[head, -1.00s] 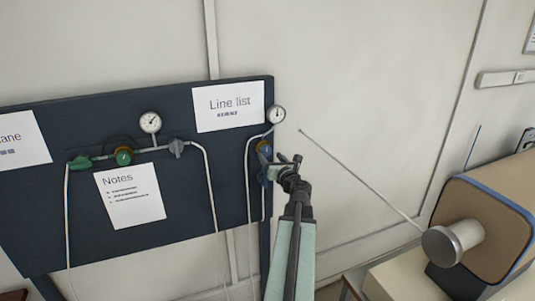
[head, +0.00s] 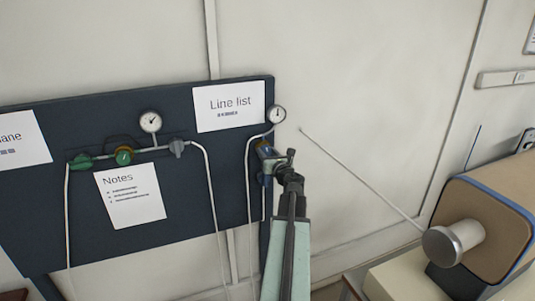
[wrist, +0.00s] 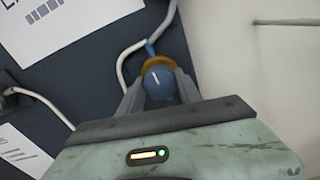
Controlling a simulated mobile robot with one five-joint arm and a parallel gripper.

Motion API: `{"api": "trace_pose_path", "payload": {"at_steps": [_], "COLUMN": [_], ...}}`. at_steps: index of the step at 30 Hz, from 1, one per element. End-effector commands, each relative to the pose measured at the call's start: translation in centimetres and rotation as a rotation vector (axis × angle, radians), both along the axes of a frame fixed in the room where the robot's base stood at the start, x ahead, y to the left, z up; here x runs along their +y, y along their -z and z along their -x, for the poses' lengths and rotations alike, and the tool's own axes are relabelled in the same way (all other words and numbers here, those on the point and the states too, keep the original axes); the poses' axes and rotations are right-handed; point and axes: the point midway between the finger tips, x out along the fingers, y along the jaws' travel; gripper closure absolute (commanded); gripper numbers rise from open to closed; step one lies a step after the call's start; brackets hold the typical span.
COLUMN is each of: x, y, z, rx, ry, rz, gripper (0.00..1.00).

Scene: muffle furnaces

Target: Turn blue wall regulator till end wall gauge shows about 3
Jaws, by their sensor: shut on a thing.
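The blue regulator (wrist: 158,82) with a white mark on its knob and a brass-coloured ring behind it sits near the right edge of the dark panel. My gripper (wrist: 160,88) is shut on the blue knob, one finger on each side, in the wrist view. In the head view my gripper (head: 272,160) covers most of the regulator (head: 264,148). The end wall gauge (head: 276,114) is a small round white dial just above, at the panel's edge. Its needle is too small to read.
A second gauge (head: 151,122) and a green regulator (head: 123,156) with pipes are further left on the panel (head: 60,215). Paper signs hang there, including the Line list sheet (head: 229,106). A thin rod (head: 360,173) and a furnace-like box (head: 490,215) stand at the right.

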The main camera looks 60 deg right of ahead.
Motion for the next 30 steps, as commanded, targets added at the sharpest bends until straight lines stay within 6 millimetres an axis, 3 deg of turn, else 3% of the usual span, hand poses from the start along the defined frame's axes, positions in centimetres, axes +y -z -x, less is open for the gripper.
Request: {"api": "trace_pose_path", "payload": {"at_steps": [3,4,6,17,30], "x": [0.0,0.0,0.0,0.2,4.5], "y": [0.0,0.0,0.0,0.0,0.0], "z": [0.0,0.0,0.0,0.4,6.2], "rx": [-0.001,-0.001,-0.001,0.000,0.000], "ry": [0.000,0.000,0.000,0.001,0.002], "rz": [-0.001,-0.001,-0.001,-0.001,-0.001], "gripper": [0.99,0.51,0.37,0.37,0.37]}}
